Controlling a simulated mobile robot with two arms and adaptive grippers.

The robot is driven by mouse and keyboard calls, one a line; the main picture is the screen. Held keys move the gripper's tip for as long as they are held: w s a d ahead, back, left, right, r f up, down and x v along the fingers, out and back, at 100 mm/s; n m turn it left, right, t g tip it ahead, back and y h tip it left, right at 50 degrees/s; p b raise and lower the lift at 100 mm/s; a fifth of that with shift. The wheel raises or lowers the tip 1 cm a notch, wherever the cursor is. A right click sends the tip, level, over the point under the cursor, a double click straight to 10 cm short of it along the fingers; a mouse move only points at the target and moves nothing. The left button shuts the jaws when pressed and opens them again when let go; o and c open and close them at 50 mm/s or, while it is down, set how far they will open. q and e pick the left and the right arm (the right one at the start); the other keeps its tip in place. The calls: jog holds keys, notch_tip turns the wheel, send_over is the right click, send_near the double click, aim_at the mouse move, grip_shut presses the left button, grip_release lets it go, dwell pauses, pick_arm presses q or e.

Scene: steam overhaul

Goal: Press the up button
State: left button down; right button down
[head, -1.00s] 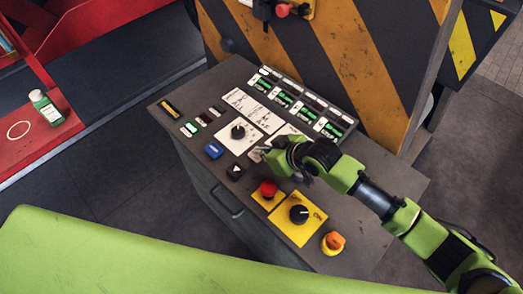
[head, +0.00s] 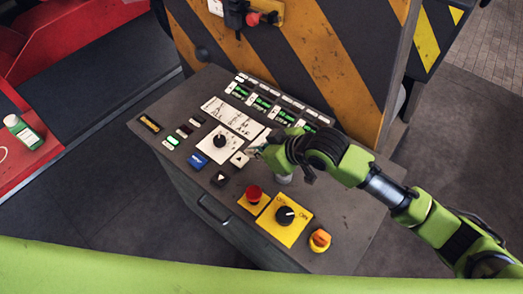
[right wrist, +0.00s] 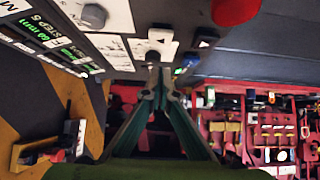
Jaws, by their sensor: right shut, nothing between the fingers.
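A white button with a dark triangle (head: 239,159) sits on the control panel (head: 160,104). A black button with a white triangle (head: 219,178) is nearer the panel's front edge; I cannot read for certain which one is up. My right gripper (head: 257,152) is shut and empty, its tips just right of the white button in the head view. In the right wrist view the closed fingertips (right wrist: 153,64) are just below the white button (right wrist: 160,37), and the black button (right wrist: 204,40) is to their right. Contact cannot be told. My left gripper is out of view.
Close by on the panel are a blue button (head: 197,160), a black knob (head: 219,141), a red mushroom button (head: 253,194), a yellow-plated rotary switch (head: 284,215) and an orange knob (head: 319,240). A striped cabinet (head: 290,45) stands behind. A green bottle (head: 24,132) is at left.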

jog(key=v, duration=0.4)
jog(key=shift+r+b, duration=0.1)
jog(key=shift+b, duration=0.25)
dwell(5.9)
